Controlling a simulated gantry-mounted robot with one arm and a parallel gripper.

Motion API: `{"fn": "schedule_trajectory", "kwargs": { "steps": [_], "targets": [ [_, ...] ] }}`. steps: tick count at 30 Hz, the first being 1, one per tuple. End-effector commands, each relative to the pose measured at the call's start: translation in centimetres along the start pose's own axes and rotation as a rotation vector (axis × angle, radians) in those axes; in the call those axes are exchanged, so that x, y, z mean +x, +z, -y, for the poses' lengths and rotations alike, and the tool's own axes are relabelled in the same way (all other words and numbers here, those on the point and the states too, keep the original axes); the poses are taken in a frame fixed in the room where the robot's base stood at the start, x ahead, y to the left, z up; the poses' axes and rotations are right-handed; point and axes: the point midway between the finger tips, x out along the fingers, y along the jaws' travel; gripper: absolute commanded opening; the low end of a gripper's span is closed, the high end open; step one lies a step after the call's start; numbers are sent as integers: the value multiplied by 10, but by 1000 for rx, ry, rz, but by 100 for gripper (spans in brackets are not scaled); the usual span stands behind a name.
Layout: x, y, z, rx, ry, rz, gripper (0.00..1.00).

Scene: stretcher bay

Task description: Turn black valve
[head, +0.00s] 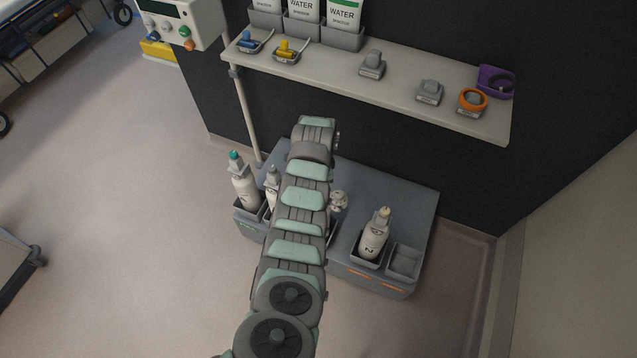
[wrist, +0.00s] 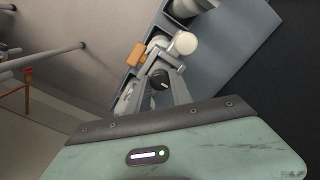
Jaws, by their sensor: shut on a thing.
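The black valve (wrist: 160,79) shows in the wrist view as a small dark round knob with a light mark, close in front of my wrist. My gripper (wrist: 162,72) has its grey fingers on either side of the knob and is shut on it. The fingers hide part of the knob's sides. A pale round cap (wrist: 183,43) and light grey parts are just beyond the fingers. In the head view my arm covers the black valve and most of my gripper, so the contact cannot be seen there.
A grey low cabinet (head: 405,192) carries several bottles in holders: a green-topped bottle (head: 243,186) at left and a beige-topped bottle (head: 373,238) at right. An empty holder (head: 403,262) is beside it. A shelf (head: 330,70) with small items overhangs behind. Open floor lies left.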

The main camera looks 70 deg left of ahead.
Motion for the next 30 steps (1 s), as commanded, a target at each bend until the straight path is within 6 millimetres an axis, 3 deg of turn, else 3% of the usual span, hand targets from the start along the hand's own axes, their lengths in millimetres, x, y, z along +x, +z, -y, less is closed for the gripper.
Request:
{"fn": "schedule_trajectory", "kwargs": {
  "steps": [9, 10, 17, 26, 30],
  "targets": [
    [1, 0, -1, 1, 1, 0, 0],
    [1, 0, -1, 1, 1, 0, 28],
    [0, 0, 0, 0, 0, 0, 47],
    [-1, 0, 0, 0, -1, 0, 48],
    [-12, -1, 2, 0, -5, -3, 48]
  ]
}}
